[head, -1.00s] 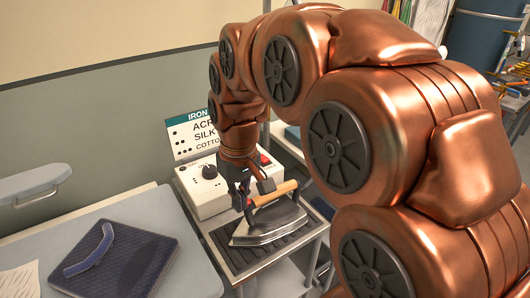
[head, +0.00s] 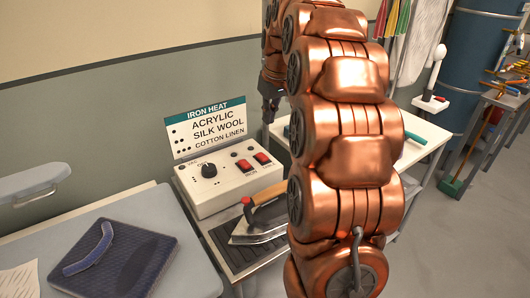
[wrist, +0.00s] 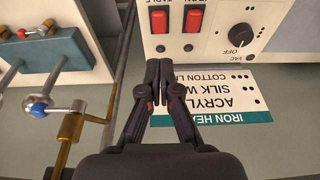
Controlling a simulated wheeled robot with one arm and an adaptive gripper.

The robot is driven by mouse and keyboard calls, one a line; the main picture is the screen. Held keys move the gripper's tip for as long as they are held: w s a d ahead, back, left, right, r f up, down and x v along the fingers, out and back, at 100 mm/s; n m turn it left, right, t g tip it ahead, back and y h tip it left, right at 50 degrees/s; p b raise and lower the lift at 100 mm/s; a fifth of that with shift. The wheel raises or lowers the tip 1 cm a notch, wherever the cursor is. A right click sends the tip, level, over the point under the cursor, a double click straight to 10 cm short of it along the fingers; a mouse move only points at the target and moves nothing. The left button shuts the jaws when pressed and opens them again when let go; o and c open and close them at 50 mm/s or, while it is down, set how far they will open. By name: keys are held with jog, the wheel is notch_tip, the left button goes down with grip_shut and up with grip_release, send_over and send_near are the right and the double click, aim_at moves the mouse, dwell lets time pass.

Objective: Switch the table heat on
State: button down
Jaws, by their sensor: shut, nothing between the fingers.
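The white control box (head: 225,198) stands at the back of the ironing station. In the wrist view, upside down, it shows a red rocker switch labelled TABLE (wrist: 158,20) and a red IRON switch (wrist: 193,20) beside it. The TABLE switch is the right-hand one in the head view (head: 262,158). In the head view my gripper (head: 269,118) hangs above and behind the box.
A dark knob (head: 209,170) is on the box, with the IRON HEAT sign (head: 219,128) behind. The iron (head: 262,222) rests on its dark stand (head: 232,253) in front. A side table (head: 425,133) is at right. A blue pad (head: 118,262) lies at left.

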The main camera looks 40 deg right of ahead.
jog(key=p, duration=0.5)
send_near(264, 158)
jog(key=x, duration=0.5)
jog(key=shift+w+a+f, duration=0.1)
jog(key=shift+w+f, duration=0.1)
jog(key=shift+f, duration=0.75)
jog(key=shift+f, duration=0.1)
jog(key=shift+s+f+t+b, duration=0.1)
jog(key=shift+f+t+b, duration=0.25)
jog(key=shift+b, duration=0.85)
jog(key=shift+r, duration=0.15)
jog(key=shift+w+r, duration=0.4)
jog(key=shift+w, duration=0.25)
